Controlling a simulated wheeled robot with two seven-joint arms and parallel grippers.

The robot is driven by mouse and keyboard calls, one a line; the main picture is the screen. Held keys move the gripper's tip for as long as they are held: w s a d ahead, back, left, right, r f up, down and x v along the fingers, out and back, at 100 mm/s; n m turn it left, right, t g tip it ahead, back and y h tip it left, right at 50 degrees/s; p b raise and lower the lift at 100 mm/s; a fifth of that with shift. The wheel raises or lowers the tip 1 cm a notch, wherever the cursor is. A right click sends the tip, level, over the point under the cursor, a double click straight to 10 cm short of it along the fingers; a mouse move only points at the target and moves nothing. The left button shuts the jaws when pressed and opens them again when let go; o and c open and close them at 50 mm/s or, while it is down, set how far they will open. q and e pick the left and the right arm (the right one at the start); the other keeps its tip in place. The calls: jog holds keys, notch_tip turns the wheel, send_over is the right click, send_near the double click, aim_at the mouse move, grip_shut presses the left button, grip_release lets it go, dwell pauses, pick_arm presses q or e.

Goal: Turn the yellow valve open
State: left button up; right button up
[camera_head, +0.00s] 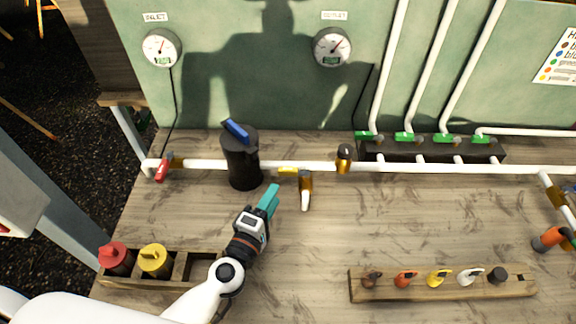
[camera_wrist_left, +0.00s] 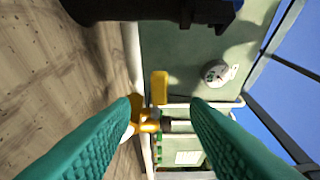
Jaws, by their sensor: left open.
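The yellow valve handle (camera_head: 288,170) lies along the white pipe, on a brass valve body (camera_head: 305,182) with a short white outlet pointing toward me. In the left wrist view the yellow handle (camera_wrist_left: 159,87) and the brass body (camera_wrist_left: 146,114) show beyond my fingers. My left gripper (camera_head: 272,192) has teal fingers and is just short of the valve, below and left of it in the head view. In the left wrist view the gripper (camera_wrist_left: 163,106) is open, with the valve seen between its fingertips. My right gripper is not in view.
A black canister with a blue lever (camera_head: 241,165) stands left of the valve, close to my left gripper. A red valve (camera_head: 161,170) is at the pipe's left end. A wooden holder (camera_head: 440,285) with coloured parts lies front right. The bench middle is clear.

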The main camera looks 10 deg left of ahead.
aim_at(286, 174)
pick_arm(q)
jog(key=w, duration=0.3)
jog(key=shift+w+d+r, duration=0.15)
jog(key=shift+w+d, duration=0.25)
jog(key=w, duration=0.4)
jog(key=shift+w+d+f+p, duration=0.2)
jog(key=shift+d+p, duration=0.1)
jog(key=shift+d, duration=0.1)
jog(key=shift+w+d, duration=0.1)
jog(key=shift+w, duration=0.45)
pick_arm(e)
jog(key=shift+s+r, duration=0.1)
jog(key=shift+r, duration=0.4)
pick_arm(q)
jog(key=shift+c, duration=0.5)
grip_shut()
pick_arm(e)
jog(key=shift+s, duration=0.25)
